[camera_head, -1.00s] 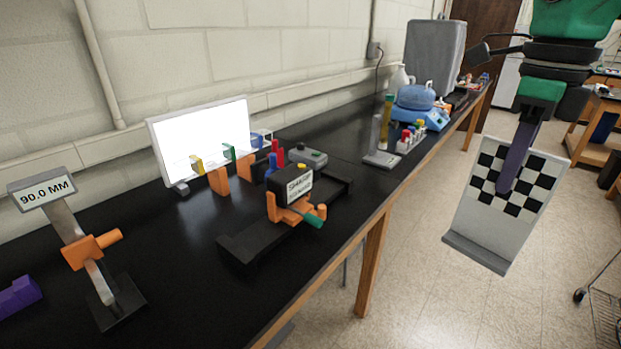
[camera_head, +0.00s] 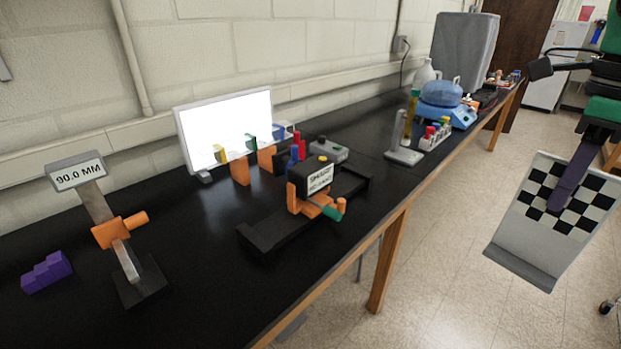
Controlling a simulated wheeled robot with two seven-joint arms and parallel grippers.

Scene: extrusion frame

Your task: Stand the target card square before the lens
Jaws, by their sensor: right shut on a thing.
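The target card (camera_head: 535,228) is a pale plate with a black-and-white checkerboard and a grey foot along its lower edge. It hangs tilted above the floor at the right, clear of the bench. My right gripper (camera_head: 560,198) is shut on the card; a purple finger lies across the checkerboard and hides part of it. A black box with a white label (camera_head: 318,178) sits in an orange mount on a black rail (camera_head: 275,232) on the bench. I cannot make out a lens for certain. My left gripper is not in view.
An orange-collared stand (camera_head: 112,232) reads "90.0 MM", with a purple stepped block (camera_head: 47,272) beside it. A lit white panel (camera_head: 225,128) stands behind coloured pieces in orange holders. A blue device (camera_head: 440,95) and grey case (camera_head: 465,48) stand farther back. The near bench top is mostly clear.

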